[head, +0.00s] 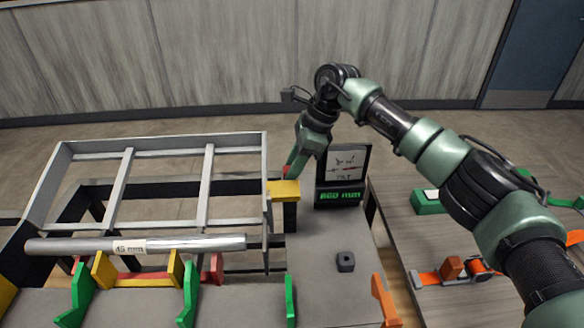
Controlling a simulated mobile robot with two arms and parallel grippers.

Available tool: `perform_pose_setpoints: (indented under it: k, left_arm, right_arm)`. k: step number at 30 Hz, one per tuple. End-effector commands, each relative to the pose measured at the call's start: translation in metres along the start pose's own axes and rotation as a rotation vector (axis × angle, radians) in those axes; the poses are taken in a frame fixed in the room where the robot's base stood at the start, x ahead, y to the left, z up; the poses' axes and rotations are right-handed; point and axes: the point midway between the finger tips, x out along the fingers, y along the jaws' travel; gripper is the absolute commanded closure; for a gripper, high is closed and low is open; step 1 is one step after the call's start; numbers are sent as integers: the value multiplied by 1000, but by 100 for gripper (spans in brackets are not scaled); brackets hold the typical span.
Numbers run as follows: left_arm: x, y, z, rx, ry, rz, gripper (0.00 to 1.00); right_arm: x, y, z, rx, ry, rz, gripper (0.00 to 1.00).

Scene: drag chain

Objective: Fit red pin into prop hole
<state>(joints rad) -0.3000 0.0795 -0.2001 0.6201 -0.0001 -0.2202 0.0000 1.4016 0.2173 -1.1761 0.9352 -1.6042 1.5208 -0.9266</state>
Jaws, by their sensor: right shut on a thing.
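My right gripper (296,166) reaches down from the upper middle, beside the far right corner of the grey frame. It is shut on a small red piece, the red pin (286,170), of which only a bit shows at the fingertips. Just below the pin is a yellow block (284,188) on a dark post. I cannot tell whether the pin touches the block or enters a hole; no prop hole is visible. The grey frame (204,187) stands tilted up on the left. My left gripper is out of view.
A display reading 860 mm (340,196) stands right of the gripper. A silver tube (195,243) lies across the front left, by green and yellow holders. A small dark block (345,262) sits on the grey bench. Orange straps (476,266) lie on the right table.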

Motion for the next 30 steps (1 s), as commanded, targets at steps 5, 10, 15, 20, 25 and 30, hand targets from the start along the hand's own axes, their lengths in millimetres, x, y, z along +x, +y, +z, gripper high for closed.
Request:
perform_pose_setpoints:
  k: [5,10,15,20,25,30]
  left_arm:
    - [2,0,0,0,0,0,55]
    - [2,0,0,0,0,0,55]
    - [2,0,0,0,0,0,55]
    - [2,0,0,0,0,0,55]
    - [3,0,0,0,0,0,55]
    - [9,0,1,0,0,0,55]
  right_arm:
    - [3,0,-2,0,0,0,68]
    - [4,1,-1,0,0,3,48]
    - [5,2,-1,-1,1,7,48]
    - [5,3,-1,-1,2,10,48]
    - [4,3,-2,-1,2,11,48]
    - [-18,0,-1,-1,-1,5,48]
